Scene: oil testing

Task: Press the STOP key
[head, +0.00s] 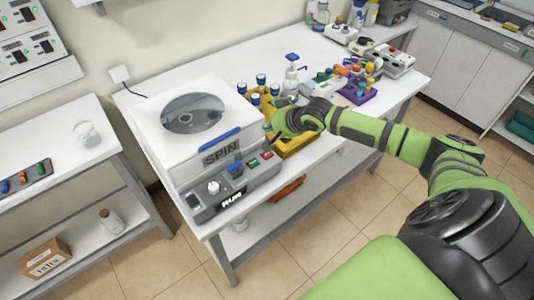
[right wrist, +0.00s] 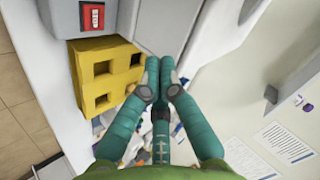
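The STOP key is a small red key (head: 267,154) at the right end of the front panel of the white SPIN centrifuge (head: 160,138). It also shows in the right wrist view as a red key (right wrist: 92,16) in a dark frame, at the upper left. My right gripper (head: 272,127) is beside the machine's right side, behind the panel and apart from the key. In the right wrist view its teal fingers (right wrist: 159,72) are together at the tips, with nothing visible between them. My left gripper is in neither view.
A green key (head: 253,162) sits left of the red one. A yellow rack (head: 295,146) stands close to the panel and my right gripper; it also shows in the right wrist view (right wrist: 88,85). Blue-capped bottles (head: 261,80) and a pump bottle (head: 291,76) stand behind my gripper.

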